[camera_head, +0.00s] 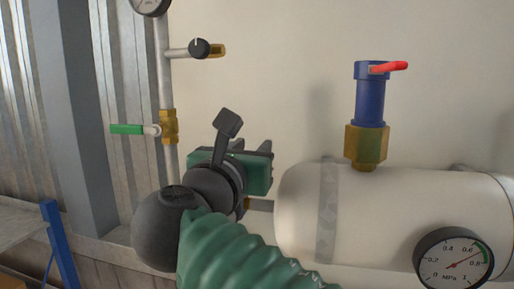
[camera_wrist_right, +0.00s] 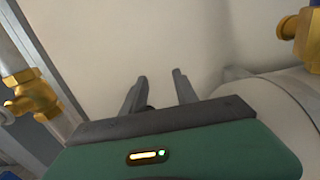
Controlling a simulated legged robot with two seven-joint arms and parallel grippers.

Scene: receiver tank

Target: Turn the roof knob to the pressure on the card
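A black round knob (camera_head: 199,48) with a white mark sits on a short side pipe at the upper left of the head view. I cannot tell whether it is the roof knob. A blue valve (camera_head: 369,103) with a red lever (camera_head: 388,67) stands upright on the white tank (camera_head: 300,215). No card shows. My right gripper (camera_head: 254,146) is left of the tank, below and right of the black knob, and apart from it. In the right wrist view its two fingers (camera_wrist_right: 160,76) are spread, with nothing visibly held. My left gripper is not in view.
A gauge (camera_head: 454,260) on the tank reads roughly 0.7 to 0.8 MPa. Another gauge (camera_head: 151,4) is cut off at the top. A brass valve (camera_head: 169,127) with a green lever (camera_head: 127,129) is on the left pipe. Bare wall lies between pipe and blue valve.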

